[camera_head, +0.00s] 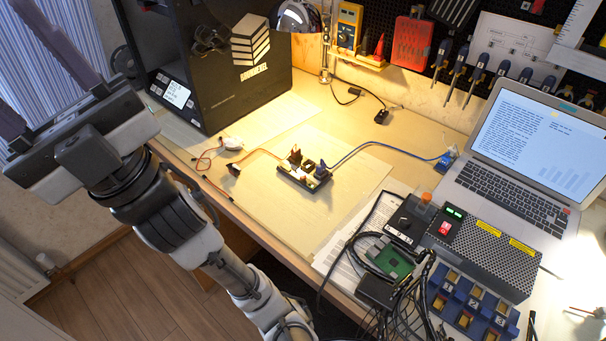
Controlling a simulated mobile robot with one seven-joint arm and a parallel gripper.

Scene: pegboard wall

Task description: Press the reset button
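My gripper (30,78) is at the far left, off the bench. Its two dark fingers point to the upper left and are spread apart with nothing between them. No button labelled reset can be read. A small black device (305,176) with several small parts on top lies on the light wooden board (330,205) in mid-bench, well right of my gripper. A red switch (445,229) is on the black perforated power box at the right. A black box (405,222) beside it has an orange part (426,198) at its top edge.
A laptop (520,150) stands open at the right. A green circuit board (391,262) and a cable tangle lie near the front edge. A black enclosure (225,70) stands at the back left, and a lamp (299,16) hangs over the bench. Thin wires cross the board.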

